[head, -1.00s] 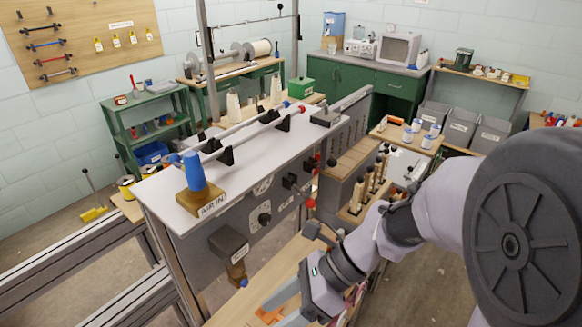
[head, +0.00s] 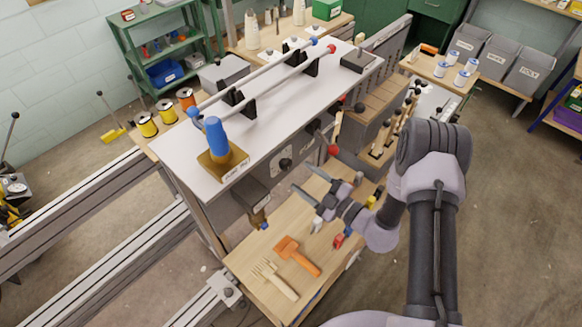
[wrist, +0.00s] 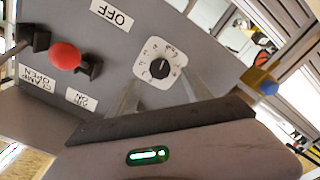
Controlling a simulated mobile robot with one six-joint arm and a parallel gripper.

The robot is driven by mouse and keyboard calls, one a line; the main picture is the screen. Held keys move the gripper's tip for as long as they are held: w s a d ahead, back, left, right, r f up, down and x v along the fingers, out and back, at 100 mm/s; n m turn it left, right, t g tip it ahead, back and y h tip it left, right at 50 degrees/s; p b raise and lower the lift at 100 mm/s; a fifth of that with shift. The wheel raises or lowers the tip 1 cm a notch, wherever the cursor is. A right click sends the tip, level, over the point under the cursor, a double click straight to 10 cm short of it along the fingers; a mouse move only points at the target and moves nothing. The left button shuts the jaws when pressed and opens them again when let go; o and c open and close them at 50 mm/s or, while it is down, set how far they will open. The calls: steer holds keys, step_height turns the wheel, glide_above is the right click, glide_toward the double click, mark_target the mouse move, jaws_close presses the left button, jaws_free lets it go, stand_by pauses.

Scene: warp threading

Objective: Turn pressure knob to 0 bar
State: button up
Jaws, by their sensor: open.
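The pressure knob is a small black knob (wrist: 159,68) on a white square dial plate (wrist: 172,52) with marks around it. In the head view the dark knob (head: 285,163) sits on the front panel of the grey machine, below its white top. The dial figures are too small to read for certain. My gripper (wrist: 157,88) is open and empty, with its fingers pointing at the panel on either side of the dial's lower part. In the head view my gripper (head: 308,180) is in front of the panel, to the right of the knob and apart from it.
A red ball lever (wrist: 66,56) juts from the panel near labels reading OFF and CLAMP OPEN. A brass fitting with a blue tip (head: 258,219) hangs left of my gripper. An orange tool (head: 297,254) and a wooden comb (head: 275,279) lie on the bench below.

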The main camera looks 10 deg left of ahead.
mark_target(288, 167)
steer(key=x, duration=0.6)
jaws_close()
